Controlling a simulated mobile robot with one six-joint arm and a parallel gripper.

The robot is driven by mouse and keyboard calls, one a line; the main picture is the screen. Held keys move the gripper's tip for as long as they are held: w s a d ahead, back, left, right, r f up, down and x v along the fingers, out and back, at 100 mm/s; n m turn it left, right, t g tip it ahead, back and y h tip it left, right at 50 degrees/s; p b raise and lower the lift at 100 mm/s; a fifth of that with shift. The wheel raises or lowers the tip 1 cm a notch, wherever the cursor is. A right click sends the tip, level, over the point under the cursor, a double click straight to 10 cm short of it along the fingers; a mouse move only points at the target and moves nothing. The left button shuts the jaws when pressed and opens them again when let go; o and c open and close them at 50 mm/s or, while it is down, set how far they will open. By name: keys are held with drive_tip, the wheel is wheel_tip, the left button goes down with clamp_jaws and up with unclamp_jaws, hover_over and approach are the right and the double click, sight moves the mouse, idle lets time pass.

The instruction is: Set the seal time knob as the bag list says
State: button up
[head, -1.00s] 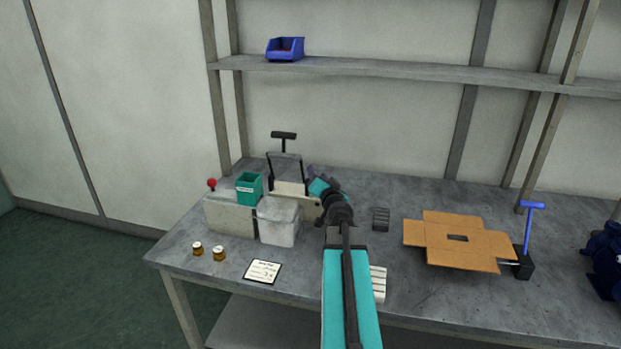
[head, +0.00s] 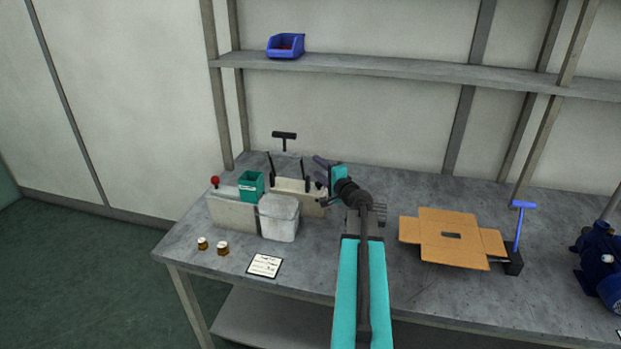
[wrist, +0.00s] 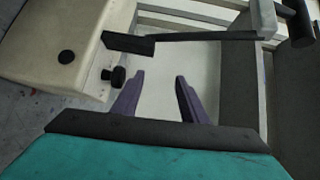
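The cream sealer (head: 296,197) stands on the bench behind the white bin. In the wrist view its cream body (wrist: 75,25) fills the upper left. A small black knob (wrist: 115,76) sticks out of its side, and a flat black round button (wrist: 66,57) sits left of it. No legible label shows which is seal time. My gripper (wrist: 158,95) is open and empty, its two purple fingers apart, just right of the knob and not around it. In the head view my gripper (head: 323,170) is at the sealer's right end. The bag list card (head: 265,265) lies at the bench front; its writing is too small to read.
A flattened carton (head: 455,245) lies right, beside a blue-handled tool (head: 522,235). A blue tray (head: 286,46) sits on the shelf.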

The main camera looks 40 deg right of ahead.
sight(310, 186)
drive_tip(key=m+y+p, duration=0.1)
drive_tip(key=s+m+y, duration=0.1)
drive_tip(key=m, duration=0.1)
drive_tip(key=shift+r+p, duration=0.15)
drive_tip(key=shift+p, duration=0.25)
drive_tip(key=m, duration=0.1)
drive_tip(key=m+y, duration=0.1)
drive_tip(key=shift+s+f+m+t+y+p, duration=0.3)
drive_tip(key=shift+s+m+t+p, duration=0.05)
drive_tip(key=shift+m+t, duration=0.05)
drive_tip(key=shift+s+f+m+y, duration=0.35)
drive_tip(key=shift+m+y, duration=0.25)
drive_tip(key=shift+m, duration=0.3)
drive_tip(key=f+m+y, duration=0.1)
drive_tip(key=s+m, duration=0.1)
drive_tip(key=m, duration=0.1)
drive_tip(key=shift+s+a+f+y, duration=0.1)
drive_tip(key=shift+a+f+y, duration=0.1)
drive_tip(key=shift+f+y, duration=0.2)
drive_tip(key=shift+s+a+f+m+y+b, duration=0.1)
drive_tip(key=shift+s+f+m+y+b, duration=0.3)
drive_tip(key=shift+f+m, duration=0.2)
drive_tip(key=shift+s+a+f+m+y+b, duration=0.1)
drive_tip(key=shift+s+f+m+y+b, duration=0.15)
drive_tip(key=shift+f+m+y+b, duration=0.25)
drive_tip(key=shift+w, duration=0.1)
drive_tip(key=shift+p+x, duration=1.25)
drive_tip(key=shift+x, duration=2.4)
drive_tip(key=shift+d, duration=0.1)
